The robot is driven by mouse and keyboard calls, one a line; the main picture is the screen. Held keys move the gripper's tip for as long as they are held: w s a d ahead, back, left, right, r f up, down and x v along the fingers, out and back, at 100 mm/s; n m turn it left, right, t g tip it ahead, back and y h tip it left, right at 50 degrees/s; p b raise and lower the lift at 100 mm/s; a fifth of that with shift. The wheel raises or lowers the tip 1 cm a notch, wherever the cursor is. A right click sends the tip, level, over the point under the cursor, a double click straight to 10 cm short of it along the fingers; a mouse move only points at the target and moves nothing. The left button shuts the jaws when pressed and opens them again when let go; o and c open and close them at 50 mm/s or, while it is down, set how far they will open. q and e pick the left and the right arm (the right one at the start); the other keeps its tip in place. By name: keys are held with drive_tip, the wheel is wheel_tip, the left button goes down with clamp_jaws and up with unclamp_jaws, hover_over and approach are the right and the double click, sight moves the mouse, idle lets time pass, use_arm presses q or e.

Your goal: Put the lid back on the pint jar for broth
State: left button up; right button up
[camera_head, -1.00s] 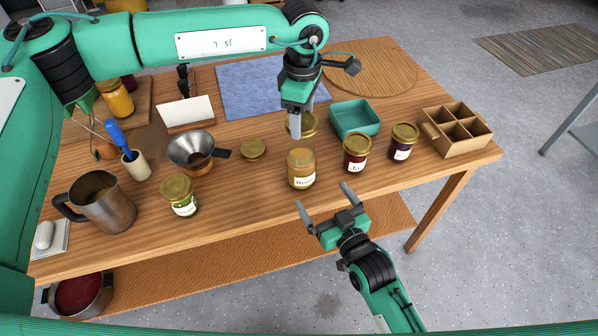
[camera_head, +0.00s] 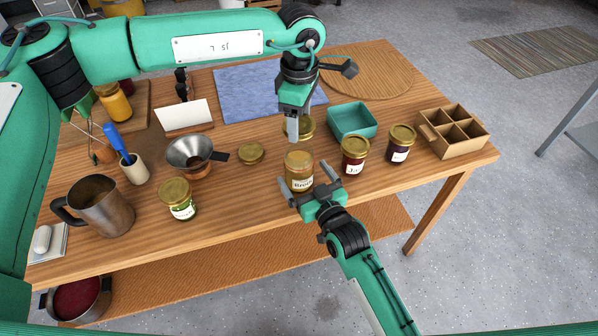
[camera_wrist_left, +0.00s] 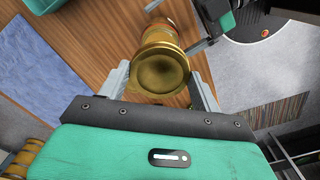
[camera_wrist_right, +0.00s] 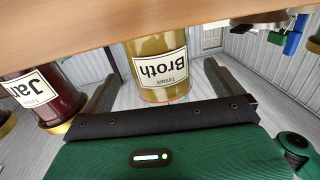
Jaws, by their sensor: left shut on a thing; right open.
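The broth jar (camera_head: 299,174) stands upright near the table's front edge, its mouth uncovered and its label reading "Broth". It shows upside down in the right wrist view (camera_wrist_right: 162,66). My left gripper (camera_head: 293,128) is shut on a gold lid (camera_head: 307,127), above and behind the jar in the head view. In the left wrist view the lid (camera_wrist_left: 161,70) lies between the fingers and partly covers a jar beyond it. My right gripper (camera_head: 308,182) is open, its fingers on either side of the broth jar at its front. I cannot tell if they touch it.
Two lidded dark jars (camera_head: 354,157) (camera_head: 400,144) stand to the right, near a teal bin (camera_head: 352,134) and a divided box (camera_head: 466,147). Another gold lid (camera_head: 250,153) lies left of the broth jar.

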drive_tip(key=shift+x, duration=1.9)
drive_tip(key=c, duration=1.5)
use_arm(q)
drive_tip(key=shift+f, duration=2.45)
use_arm(e)
drive_tip(key=shift+o, duration=0.2)
